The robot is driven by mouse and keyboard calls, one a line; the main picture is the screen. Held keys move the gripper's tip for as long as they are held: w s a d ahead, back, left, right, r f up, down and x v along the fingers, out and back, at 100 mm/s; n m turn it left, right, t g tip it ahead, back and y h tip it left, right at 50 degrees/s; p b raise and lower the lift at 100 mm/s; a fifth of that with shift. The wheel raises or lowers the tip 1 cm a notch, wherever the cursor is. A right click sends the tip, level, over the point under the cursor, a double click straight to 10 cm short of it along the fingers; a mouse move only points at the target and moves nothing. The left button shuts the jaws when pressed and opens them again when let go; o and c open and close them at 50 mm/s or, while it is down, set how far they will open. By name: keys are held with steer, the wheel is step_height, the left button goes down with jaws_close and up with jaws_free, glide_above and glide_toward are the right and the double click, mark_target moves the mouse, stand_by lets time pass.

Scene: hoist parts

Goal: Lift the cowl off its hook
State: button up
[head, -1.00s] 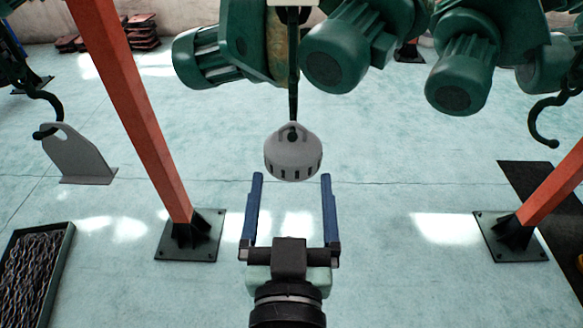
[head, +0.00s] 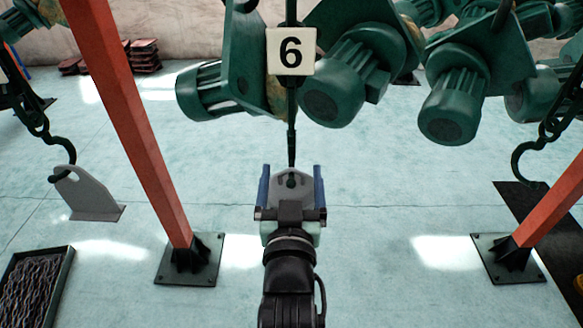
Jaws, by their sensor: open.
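The light grey cowl (head: 304,181) hangs below a dark rod (head: 292,140) in the middle of the head view. Most of it is hidden behind my gripper; only its upper part with the dark hook end shows. My gripper (head: 291,176) is open, with one blue finger on the left of the cowl and one on the right. I cannot tell whether the fingers touch it.
Orange posts (head: 130,120) stand on both sides. A grey bracket (head: 87,197) is by a hook at left, near a chain tray (head: 62,275). Another hook (head: 525,165) hangs at right.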

steer(key=shift+w, duration=0.3)
steer(key=shift+r, duration=0.1)
jaws_close()
stand_by(0.5)
